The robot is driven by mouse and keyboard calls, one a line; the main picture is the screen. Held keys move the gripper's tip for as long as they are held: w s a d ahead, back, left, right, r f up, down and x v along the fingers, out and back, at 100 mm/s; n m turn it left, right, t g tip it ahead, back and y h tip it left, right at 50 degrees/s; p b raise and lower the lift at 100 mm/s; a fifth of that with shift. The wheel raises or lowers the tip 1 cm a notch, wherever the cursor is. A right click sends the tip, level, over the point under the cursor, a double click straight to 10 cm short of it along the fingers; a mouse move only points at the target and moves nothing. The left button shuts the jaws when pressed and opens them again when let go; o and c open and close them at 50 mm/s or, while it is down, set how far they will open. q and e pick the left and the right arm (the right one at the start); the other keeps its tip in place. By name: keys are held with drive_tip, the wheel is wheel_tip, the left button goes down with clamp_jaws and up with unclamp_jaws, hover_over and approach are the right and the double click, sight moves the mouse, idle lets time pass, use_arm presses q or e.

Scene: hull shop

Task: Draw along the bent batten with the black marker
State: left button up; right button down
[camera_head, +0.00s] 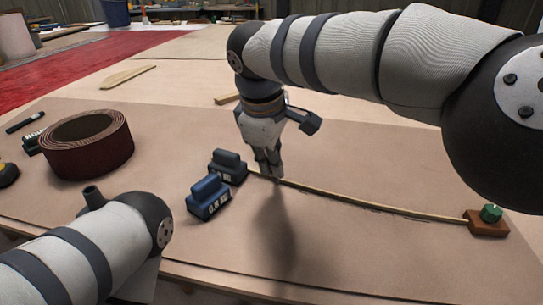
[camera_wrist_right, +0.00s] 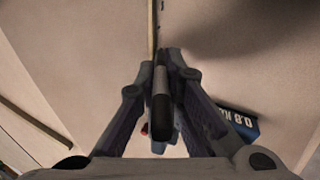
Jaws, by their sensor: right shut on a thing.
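The batten (camera_head: 375,206) is a thin pale strip lying in a gentle bend on the brown sheet. It also shows in the right wrist view (camera_wrist_right: 151,28). My right gripper (camera_head: 268,172) is shut on the black marker (camera_wrist_right: 161,100), which points down at the sheet close beside the batten near its left end. Whether the tip touches the sheet is hidden. A thin dark trace runs along the batten's near side; I cannot tell whether it is ink or shadow. My left arm shows at lower left, but its gripper is out of view.
A blue weight (camera_head: 208,199) and a darker weight (camera_head: 228,168) stand by the batten's left end. A dark red coil (camera_head: 88,146) stands at left. The sheet in front of the batten is clear.

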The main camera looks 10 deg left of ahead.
drive_tip(key=shift+s+a+f, duration=0.15)
drive_tip(key=shift+a+f, duration=0.2)
use_arm(q)
drive_tip(key=shift+w+a+r, duration=0.1)
drive_tip(key=shift+a, duration=0.05)
